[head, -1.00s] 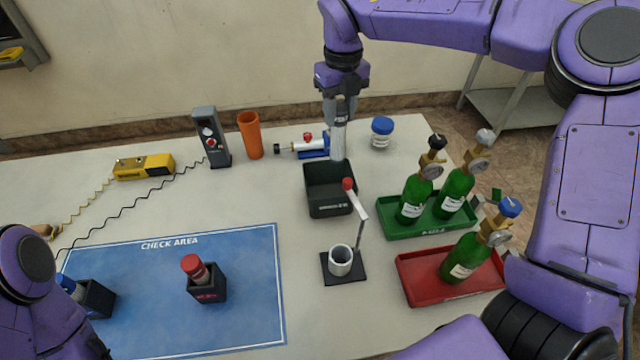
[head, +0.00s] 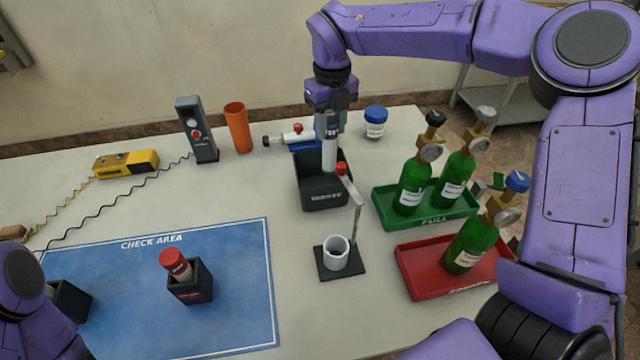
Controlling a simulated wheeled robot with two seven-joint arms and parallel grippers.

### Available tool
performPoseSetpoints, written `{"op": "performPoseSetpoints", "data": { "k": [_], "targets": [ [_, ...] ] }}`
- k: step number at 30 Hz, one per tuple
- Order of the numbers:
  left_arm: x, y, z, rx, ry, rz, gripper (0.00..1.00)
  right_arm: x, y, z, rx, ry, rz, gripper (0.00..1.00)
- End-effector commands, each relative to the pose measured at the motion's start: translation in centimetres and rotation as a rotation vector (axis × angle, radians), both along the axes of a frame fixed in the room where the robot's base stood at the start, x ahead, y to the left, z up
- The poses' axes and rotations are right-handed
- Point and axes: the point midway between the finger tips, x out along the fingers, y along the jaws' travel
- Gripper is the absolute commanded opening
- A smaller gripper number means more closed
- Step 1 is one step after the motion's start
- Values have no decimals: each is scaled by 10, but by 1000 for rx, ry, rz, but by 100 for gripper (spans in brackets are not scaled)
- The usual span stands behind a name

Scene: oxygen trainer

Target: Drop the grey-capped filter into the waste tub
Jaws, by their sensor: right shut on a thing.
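My right gripper (head: 329,138) points down over the black waste tub (head: 323,196) and is shut on a white tube, the filter (head: 329,159). The filter hangs upright, its lower end at or inside the tub's opening; I cannot tell whether it touches the tub. Its grey cap is not clearly visible, probably covered by the jaws. My left gripper is out of view; only part of my left arm shows at the lower left.
A stand with a white cup (head: 336,254) and a red-tipped arm is close in front of the tub. Green bottles stand in a green tray (head: 381,209) and a red tray (head: 418,284) at right. A red-capped filter (head: 177,264) sits in a black holder on the blue mat (head: 235,325).

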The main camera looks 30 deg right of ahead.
Motion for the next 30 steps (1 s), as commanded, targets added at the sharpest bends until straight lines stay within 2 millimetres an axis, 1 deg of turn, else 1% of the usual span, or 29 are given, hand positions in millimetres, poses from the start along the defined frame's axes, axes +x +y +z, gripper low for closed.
{"op": "performPoseSetpoints", "data": {
  "k": [1,2,3,11,14,17,21,24,27,30],
  "targets": [
    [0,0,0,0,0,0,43,0,0,1,0,-1,0,43],
    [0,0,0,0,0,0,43,0,0,1,0,-1,0,53],
    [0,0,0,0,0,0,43,0,0,1,0,-1,0,66],
    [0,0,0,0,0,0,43,0,0,1,0,0,0,66],
    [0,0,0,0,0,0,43,1,0,7,-1,-3,1,66],
    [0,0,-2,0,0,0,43,1,0,25,-1,-5,-1,66],
    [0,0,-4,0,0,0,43,1,0,60,0,-6,-1,66],
    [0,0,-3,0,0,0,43,1,0,82,-1,-3,-1,66],
    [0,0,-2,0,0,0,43,1,0,98,-1,-3,0,66],
    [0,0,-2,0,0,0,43,0,0,105,0,-2,0,66]
  ]
}}
